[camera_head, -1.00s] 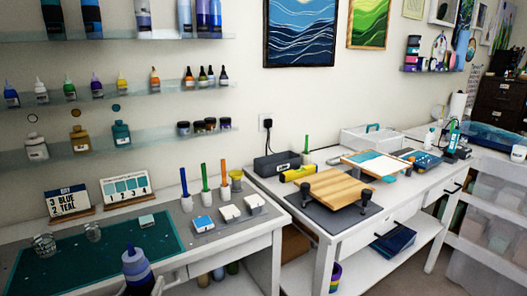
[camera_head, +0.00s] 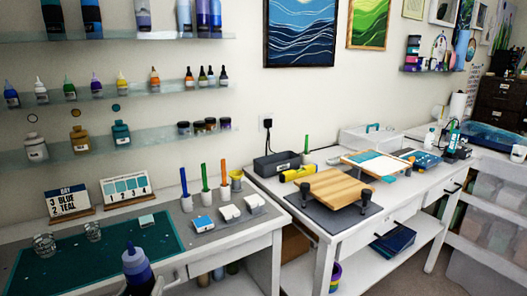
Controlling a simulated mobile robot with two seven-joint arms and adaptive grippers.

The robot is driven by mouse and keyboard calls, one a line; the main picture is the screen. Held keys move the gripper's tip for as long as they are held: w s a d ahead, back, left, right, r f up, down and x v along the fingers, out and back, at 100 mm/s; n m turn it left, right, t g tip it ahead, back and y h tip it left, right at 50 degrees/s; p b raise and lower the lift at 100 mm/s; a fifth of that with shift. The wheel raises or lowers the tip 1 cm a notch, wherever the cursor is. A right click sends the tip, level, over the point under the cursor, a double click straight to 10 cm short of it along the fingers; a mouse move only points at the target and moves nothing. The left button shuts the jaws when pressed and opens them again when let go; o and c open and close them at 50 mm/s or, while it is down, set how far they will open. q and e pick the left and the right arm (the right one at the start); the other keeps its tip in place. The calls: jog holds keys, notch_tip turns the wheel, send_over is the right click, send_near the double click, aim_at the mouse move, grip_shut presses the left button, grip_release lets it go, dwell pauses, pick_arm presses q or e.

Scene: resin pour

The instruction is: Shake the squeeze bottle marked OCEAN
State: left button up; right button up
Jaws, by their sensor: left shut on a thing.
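A squeeze bottle (camera_head: 137,264) with a dark blue cap and a pale band shows at the bottom of the head view, upright in front of the near table's front edge. Its lower part is cut off, and I cannot read a label on it. My left gripper (camera_head: 140,288) is shut on this bottle at the bottom edge of the picture; only a small part of the gripper shows. My right gripper is not in view.
The near table holds a teal mat (camera_head: 60,262), two clear cups, a card reading BAY 3 BLUE 2 TEAL (camera_head: 69,200) and several pen holders. Wall shelves (camera_head: 70,147) carry more bottles. A second table with a wooden board (camera_head: 338,187) stands to the right.

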pick_arm(q)
notch_tip(320, 180, down, 4)
jog(key=shift+s+f, duration=0.15)
jog(key=shift+d+f, duration=0.15)
jog(key=shift+f, duration=0.05)
notch_tip(320, 180, up, 6)
jog(key=shift+f, duration=0.1)
notch_tip(320, 180, down, 5)
jog(key=shift+f, duration=0.4)
